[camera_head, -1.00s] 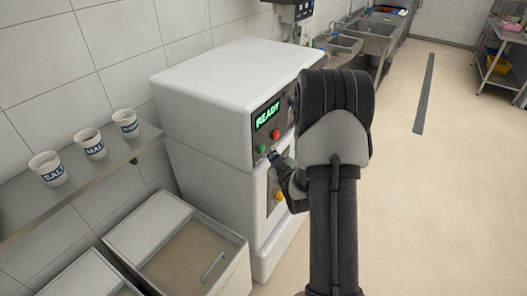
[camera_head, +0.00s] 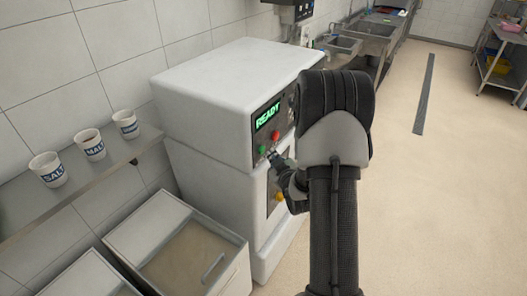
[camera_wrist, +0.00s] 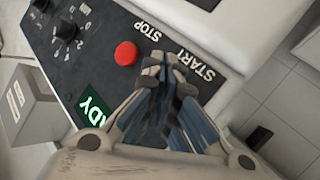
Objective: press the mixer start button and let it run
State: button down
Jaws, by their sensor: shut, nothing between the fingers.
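The white mixer (camera_head: 225,95) stands against the wall with a dark control panel on its front. Its green display (camera_head: 267,115) reads READY and also shows in the wrist view (camera_wrist: 92,108). The red stop button (camera_head: 275,135) is at the middle of the panel in the wrist view (camera_wrist: 126,53). The green start button (camera_head: 262,149) shows in the head view. In the wrist view it is hidden behind my fingers, beside the START label (camera_wrist: 195,63). My gripper (camera_wrist: 165,62) is shut and empty, its tips at the panel near START; I cannot tell whether they touch the button.
A yellow knob (camera_head: 279,197) sits lower on the mixer. A wall shelf (camera_head: 90,180) on the left bears three labelled cups. A bin (camera_head: 222,262) with a handled lid stands below it. The floor on the right is clear.

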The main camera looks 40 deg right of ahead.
jog(key=shift+w, duration=0.15)
jog(key=shift+w+a+b, duration=0.2)
jog(key=shift+w+b, duration=0.05)
jog(key=shift+b, duration=0.2)
jog(key=shift+w+a, duration=0.15)
jog(key=shift+w, duration=0.3)
dwell(0.9)
jog(key=shift+s+b, duration=0.1)
jog(key=shift+b, duration=0.2)
jog(key=shift+s+d+b, duration=0.3)
jog(key=shift+s, duration=0.4)
jog(key=shift+s+d+b, duration=0.2)
jog(key=shift+s+d, duration=0.15)
jog(key=shift+s, duration=0.45)
jog(key=shift+s+d+b, duration=0.2)
jog(key=shift+s+d, duration=0.1)
jog(key=shift+s, duration=0.45)
jog(key=shift+s+d+b, duration=0.2)
jog(key=shift+s+d, duration=0.15)
jog(key=shift+s, duration=0.45)
jog(key=shift+a+r, duration=0.1)
